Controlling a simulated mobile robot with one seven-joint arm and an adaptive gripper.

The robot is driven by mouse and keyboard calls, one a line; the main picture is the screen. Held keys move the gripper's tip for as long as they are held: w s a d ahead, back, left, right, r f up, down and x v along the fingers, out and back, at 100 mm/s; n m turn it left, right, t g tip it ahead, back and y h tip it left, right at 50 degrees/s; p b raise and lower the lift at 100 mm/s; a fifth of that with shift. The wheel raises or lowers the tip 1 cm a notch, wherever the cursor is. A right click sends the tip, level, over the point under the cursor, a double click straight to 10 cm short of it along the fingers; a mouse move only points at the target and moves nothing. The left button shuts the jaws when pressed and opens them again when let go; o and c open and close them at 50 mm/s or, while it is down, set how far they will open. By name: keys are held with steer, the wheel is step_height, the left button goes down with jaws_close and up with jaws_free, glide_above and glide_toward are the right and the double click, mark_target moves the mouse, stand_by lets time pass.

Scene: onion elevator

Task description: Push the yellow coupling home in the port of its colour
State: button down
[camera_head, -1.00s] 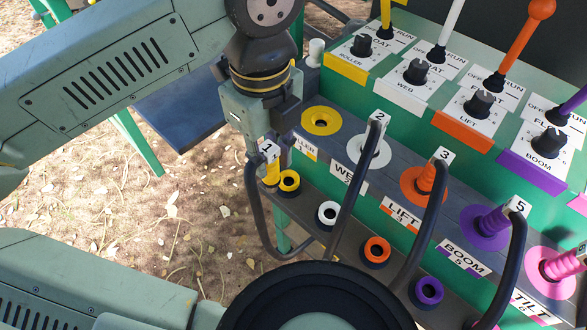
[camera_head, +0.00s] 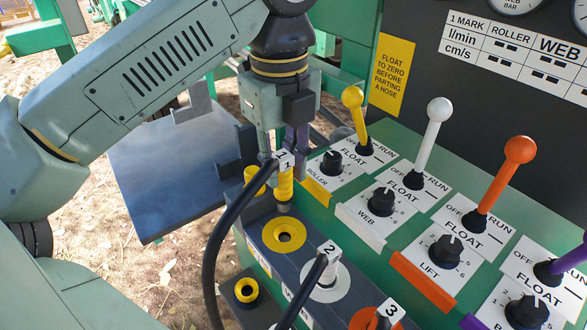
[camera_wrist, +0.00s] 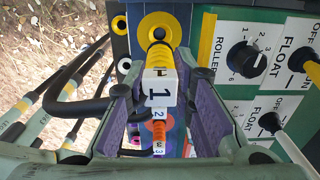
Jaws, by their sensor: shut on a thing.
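My gripper (camera_head: 281,145) is shut on the yellow coupling (camera_head: 285,185), by its white block marked 1. The coupling hangs about upright, with a black hose curving from it down to the left. Its lower end appears just above and behind the yellow-ringed port (camera_head: 284,236), apart from it. The port's dark hole is open and empty. In the wrist view, the coupling's block (camera_wrist: 159,88) sits between the purple finger pads, and the yellow port (camera_wrist: 160,24) shows beyond the coupling's yellow neck.
A lower yellow-ringed socket (camera_head: 246,290) is empty. Couplings marked 2 (camera_head: 328,268) and 3 (camera_head: 388,316) with hoses stand close by in the row. Knobs and the yellow lever (camera_head: 355,112) rise at the right. A yellow cylinder (camera_head: 255,178) stands left of the coupling.

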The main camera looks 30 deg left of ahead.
mark_target(283, 209)
steer(key=shift+f+b, duration=2.15)
steer(key=shift+f, duration=0.9)
steer(key=shift+f+b, duration=1.7)
steer(key=shift+b, duration=0.45)
stand_by(2.8)
